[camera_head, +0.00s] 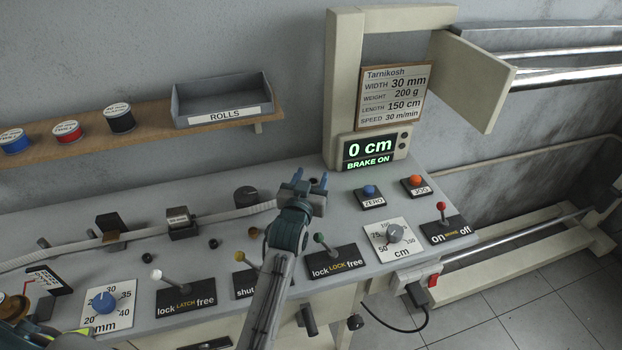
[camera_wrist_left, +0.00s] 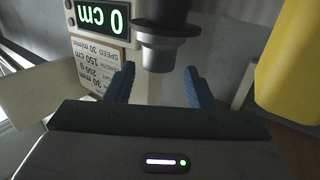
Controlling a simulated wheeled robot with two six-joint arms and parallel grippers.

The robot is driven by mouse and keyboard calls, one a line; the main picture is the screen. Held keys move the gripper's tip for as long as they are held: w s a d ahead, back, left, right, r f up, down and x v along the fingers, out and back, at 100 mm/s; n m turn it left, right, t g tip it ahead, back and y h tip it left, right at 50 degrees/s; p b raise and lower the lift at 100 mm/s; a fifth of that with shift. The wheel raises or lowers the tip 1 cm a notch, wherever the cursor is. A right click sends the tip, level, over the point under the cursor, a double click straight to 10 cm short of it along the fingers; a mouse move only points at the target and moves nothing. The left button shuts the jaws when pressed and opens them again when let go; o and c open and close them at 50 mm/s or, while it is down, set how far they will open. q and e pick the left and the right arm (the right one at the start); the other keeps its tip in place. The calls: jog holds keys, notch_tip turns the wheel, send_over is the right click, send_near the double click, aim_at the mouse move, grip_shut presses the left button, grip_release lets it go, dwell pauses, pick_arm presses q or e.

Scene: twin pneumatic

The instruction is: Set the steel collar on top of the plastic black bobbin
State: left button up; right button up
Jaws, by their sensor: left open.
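My left gripper (camera_head: 310,180) is raised over the bench with its two blue fingers apart and nothing held. In the left wrist view the fingers (camera_wrist_left: 156,85) show open. A dark grey, stepped round piece (camera_wrist_left: 160,42) shows ahead and between them, apart from them; I cannot tell whether it is the collar. A black bobbin (camera_head: 121,120) with a white label stands on the wooden shelf at the left. A short black round piece (camera_head: 246,196) stands on the bench left of the gripper. I cannot make out the steel collar surely. My right gripper is not in view.
A grey ROLLS tray (camera_head: 222,100) and red (camera_head: 66,132) and blue (camera_head: 15,141) spools share the shelf. A hose (camera_head: 235,212) crosses the bench. Lever panels (camera_head: 335,260) and dials line the front. A cream frame (camera_head: 345,90) with a display rises behind.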

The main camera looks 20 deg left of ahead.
pick_arm(q)
jog(key=shift+r, duration=0.65)
jog(key=s+p, duration=0.7)
jog(key=s, duration=0.5)
jog(key=shift+d+r, duration=0.15)
jog(key=shift+d, duration=0.15)
dwell(0.9)
